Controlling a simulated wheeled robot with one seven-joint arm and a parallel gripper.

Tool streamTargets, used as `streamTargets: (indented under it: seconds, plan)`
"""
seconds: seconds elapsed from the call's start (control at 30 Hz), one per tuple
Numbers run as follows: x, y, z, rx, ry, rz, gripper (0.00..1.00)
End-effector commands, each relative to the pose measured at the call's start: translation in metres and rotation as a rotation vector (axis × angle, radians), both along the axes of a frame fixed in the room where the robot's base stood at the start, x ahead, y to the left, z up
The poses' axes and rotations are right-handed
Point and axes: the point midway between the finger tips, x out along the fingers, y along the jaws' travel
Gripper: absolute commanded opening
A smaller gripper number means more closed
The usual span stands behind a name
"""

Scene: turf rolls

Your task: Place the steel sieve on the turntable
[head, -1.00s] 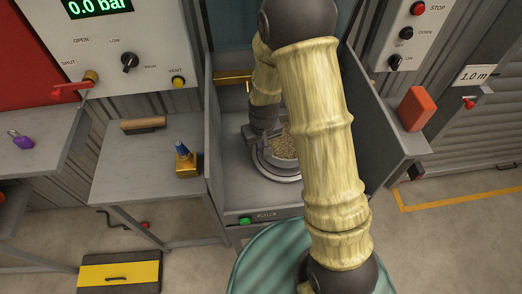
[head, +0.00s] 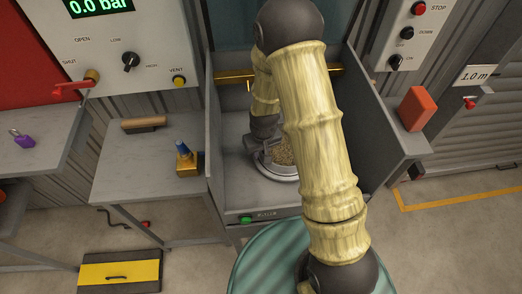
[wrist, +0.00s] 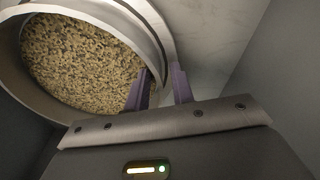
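The steel sieve (head: 273,167) is a round, shallow metal pan with speckled tan grains in it, inside the grey booth. Its rim fills the upper left of the wrist view (wrist: 157,28). My gripper (wrist: 160,88) has one purple finger inside the rim and one outside, shut on the sieve's wall. In the head view my gripper (head: 262,141) is at the sieve's left side. The turntable (head: 285,179) shows as a pale round edge just below the sieve. My arm hides the right part of both, and I cannot tell whether they touch.
Booth walls (head: 213,130) stand close on the left and right. A brass bar (head: 233,80) crosses the back. A red block (head: 414,108) sits on the right ledge.

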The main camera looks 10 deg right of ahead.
Motion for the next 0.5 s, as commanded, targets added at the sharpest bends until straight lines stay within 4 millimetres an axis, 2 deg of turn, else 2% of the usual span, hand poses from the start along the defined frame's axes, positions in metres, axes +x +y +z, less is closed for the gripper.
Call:
streamTargets:
  seconds: [0.27,0.5]
  plan:
    - [0.0,0.0,0.001,0.0,0.0,0.0,0.24]
    - [-0.001,0.0,0.016,0.001,-0.002,0.0,0.24]
